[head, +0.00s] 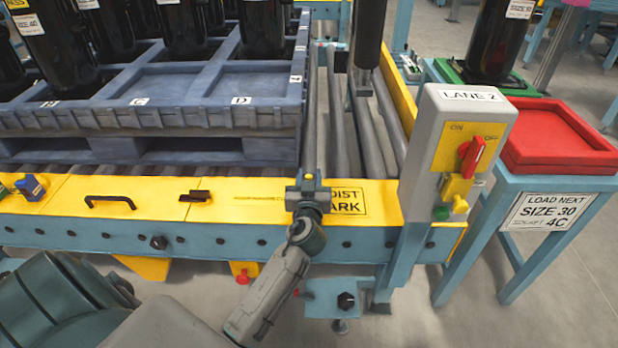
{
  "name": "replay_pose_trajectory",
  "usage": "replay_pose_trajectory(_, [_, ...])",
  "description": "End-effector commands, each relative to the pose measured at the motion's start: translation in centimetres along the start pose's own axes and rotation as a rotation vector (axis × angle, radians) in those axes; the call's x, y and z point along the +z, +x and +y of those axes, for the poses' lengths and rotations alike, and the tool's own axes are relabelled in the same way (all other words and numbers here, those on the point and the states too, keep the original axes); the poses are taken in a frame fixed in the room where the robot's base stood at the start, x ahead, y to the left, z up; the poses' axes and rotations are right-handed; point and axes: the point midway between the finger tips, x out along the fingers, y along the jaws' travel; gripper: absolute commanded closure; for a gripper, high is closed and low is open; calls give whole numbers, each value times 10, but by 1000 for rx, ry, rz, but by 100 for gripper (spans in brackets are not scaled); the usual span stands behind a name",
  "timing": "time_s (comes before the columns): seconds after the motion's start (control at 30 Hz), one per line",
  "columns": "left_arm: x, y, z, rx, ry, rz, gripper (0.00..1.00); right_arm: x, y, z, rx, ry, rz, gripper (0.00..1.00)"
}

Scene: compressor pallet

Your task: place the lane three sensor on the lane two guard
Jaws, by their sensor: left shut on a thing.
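My left gripper (309,191) is over the yellow front guard (160,198), at the left edge of the HOIST PARK label (347,201). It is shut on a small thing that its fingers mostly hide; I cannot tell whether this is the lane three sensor. I cannot tell whether that thing touches the guard. The guard runs below the pallet, left of the LANE 2 switch box (427,130). A small blue and green device (31,187) sits on the guard's far left end. My right gripper is not in view.
A blue pallet (200,117) with black cylinders (262,28) stands on the rollers behind the guard. A black handle (110,201) and a small black latch (195,197) are on the guard. A red tray (550,135) is at right. A dark post (369,35) hangs over the rollers.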

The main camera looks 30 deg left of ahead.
Motion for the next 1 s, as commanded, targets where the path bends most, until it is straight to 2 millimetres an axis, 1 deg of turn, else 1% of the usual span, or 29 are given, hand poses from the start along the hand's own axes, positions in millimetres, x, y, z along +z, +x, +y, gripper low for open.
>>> replay_pose_trajectory(0.03, [4,0,0,0,0,1,93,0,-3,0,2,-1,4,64])
replay_pose_trajectory(0.07, [2,0,0,0,0,0,62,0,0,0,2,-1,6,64])
replay_pose_trajectory(0.13, [1,0,0,0,0,0,48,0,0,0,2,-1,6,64])
replay_pose_trajectory(0.17, [1,0,0,0,0,0,46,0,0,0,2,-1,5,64])
replay_pose_trajectory(0.53, [-1,-2,0,0,-1,-1,46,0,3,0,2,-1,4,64])
replay_pose_trajectory(0.67, [1,-23,0,1,-3,-4,46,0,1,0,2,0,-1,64])
replay_pose_trajectory(0.9, [1,-76,0,0,-5,-4,46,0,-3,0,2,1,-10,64])
replay_pose_trajectory(1.0, [1,-95,0,-2,-4,-4,46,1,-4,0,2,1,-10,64])
